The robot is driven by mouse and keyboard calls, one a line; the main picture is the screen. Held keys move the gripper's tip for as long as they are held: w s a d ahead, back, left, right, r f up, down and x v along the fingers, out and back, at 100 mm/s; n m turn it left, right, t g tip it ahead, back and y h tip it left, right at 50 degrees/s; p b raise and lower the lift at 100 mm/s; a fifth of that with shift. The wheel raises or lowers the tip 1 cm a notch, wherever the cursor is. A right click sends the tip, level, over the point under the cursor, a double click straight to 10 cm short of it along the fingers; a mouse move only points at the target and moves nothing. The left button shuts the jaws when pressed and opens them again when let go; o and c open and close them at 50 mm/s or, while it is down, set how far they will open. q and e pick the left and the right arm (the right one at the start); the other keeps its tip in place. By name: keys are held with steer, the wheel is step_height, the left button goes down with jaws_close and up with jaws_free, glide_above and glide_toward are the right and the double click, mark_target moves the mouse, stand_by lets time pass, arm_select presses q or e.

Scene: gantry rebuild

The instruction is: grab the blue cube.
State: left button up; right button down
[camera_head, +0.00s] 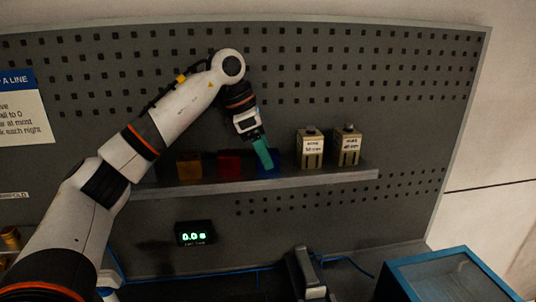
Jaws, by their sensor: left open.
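A blue cube (269,162) stands on a grey shelf (330,181) on the pegboard. My left gripper (265,160) is open and points down at the cube, with a teal finger in front of it and covering part of it. I cannot tell whether the finger touches the cube. The arm comes in from the left and bends down at its wrist above the shelf.
A red cube (229,163) and an orange-yellow cube (189,167) stand left of the blue one. Two labelled tan blocks (310,151) (347,149) stand to its right. Below are a green-digit display (194,233) and a blue-framed box (450,275).

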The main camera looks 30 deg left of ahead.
arm_select(q)
steer(key=shift+w+d+f, duration=0.1)
steer(key=shift+d+f, duration=0.05)
steer(key=shift+f, duration=0.4)
steer(key=c, duration=1.2)
